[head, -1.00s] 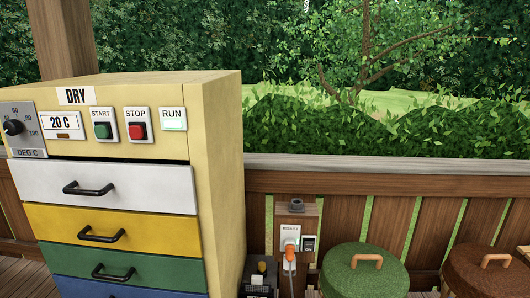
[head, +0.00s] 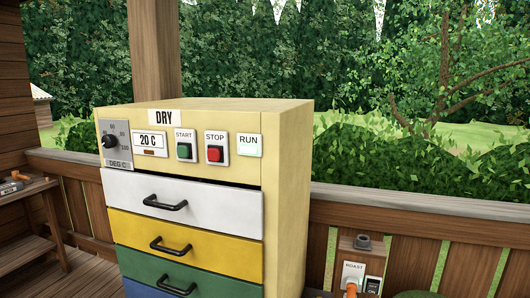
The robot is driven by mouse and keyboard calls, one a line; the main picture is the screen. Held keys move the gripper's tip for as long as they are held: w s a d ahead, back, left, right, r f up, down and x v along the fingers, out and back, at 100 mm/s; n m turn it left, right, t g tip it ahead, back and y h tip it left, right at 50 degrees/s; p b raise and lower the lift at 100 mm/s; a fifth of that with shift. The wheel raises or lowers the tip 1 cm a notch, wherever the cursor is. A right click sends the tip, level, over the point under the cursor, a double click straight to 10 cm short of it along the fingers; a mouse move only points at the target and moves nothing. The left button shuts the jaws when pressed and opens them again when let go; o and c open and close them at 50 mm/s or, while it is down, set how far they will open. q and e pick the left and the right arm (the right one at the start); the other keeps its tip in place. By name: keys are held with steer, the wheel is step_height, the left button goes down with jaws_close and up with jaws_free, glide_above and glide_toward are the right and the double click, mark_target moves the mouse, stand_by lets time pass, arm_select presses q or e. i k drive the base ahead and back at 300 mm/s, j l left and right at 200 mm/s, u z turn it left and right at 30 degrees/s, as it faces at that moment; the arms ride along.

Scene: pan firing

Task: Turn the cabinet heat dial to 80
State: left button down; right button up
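The yellow cabinet (head: 286,150) marked DRY stands left of centre in the head view. Its heat dial (head: 109,141) is a black knob on a grey plate at the upper left of the front, with DEG C printed below. The dial's exact setting is too small to read. The display (head: 150,142) reads 20 C. Neither of my grippers is in view.
Drawers sit below the panel: white (head: 205,203), yellow (head: 225,252), green and blue, with black handles. A wooden railing (head: 420,201) runs behind. A ROAST outlet post (head: 354,275) stands at the lower right. A wooden table (head: 25,187) is at the left.

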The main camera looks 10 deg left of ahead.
mark_target(108, 141)
steer(key=j+u, duration=0.1)
steer(key=u, duration=0.35)
steer(key=i+u, duration=0.1)
steer(key=u, duration=0.35)
steer(key=i+j+u, duration=0.1)
steer(key=u, duration=0.35)
